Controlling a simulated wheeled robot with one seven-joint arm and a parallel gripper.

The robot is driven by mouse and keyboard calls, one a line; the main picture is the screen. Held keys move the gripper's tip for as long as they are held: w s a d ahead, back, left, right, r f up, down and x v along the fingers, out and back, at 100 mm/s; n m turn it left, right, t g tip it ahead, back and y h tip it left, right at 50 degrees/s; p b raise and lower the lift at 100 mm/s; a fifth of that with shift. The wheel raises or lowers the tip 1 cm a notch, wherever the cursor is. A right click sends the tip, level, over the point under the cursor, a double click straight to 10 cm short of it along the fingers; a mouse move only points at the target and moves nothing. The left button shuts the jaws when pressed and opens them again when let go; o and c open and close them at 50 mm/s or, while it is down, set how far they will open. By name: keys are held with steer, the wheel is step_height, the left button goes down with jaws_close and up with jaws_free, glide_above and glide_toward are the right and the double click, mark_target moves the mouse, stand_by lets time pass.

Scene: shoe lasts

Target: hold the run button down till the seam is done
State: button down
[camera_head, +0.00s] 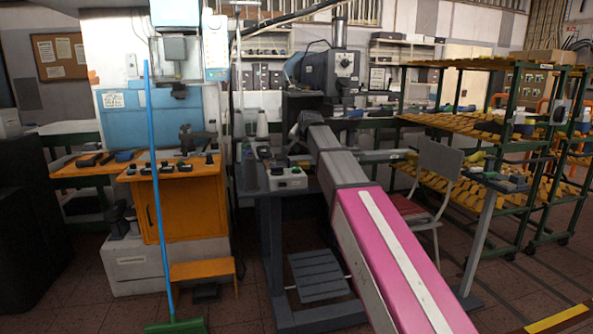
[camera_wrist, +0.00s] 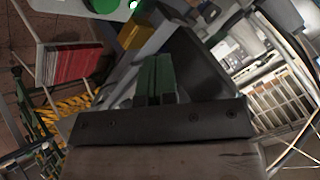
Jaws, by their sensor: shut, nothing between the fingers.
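A pale control box (camera_head: 289,181) with small buttons stands on a dark stand left of my arm in the head view. In the wrist view its pale edge (camera_wrist: 90,14) shows at the top, with a lit green button (camera_wrist: 134,4) cut by the frame edge. I cannot read any label on it. My gripper (camera_wrist: 157,58) has its two green-padded fingers closed together and empty. In the wrist view the fingertips are apart from the green button. In the head view the fingers are hidden or too small to make out. No seam or workpiece can be made out.
A grey-blue machine (camera_head: 325,70) stands behind the control box. Green racks (camera_head: 480,125) stand at right, an orange cabinet (camera_head: 185,210) and blue-handled broom (camera_head: 155,180) at left.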

steer(key=shift+f, duration=2.55)
steer(key=shift+f, duration=0.1)
steer(key=shift+f, duration=0.35)
steer(key=shift+f, duration=0.45)
stand_by(1.9)
steer(key=shift+r, duration=0.1)
stand_by(0.9)
steer(key=shift+r, duration=3.35)
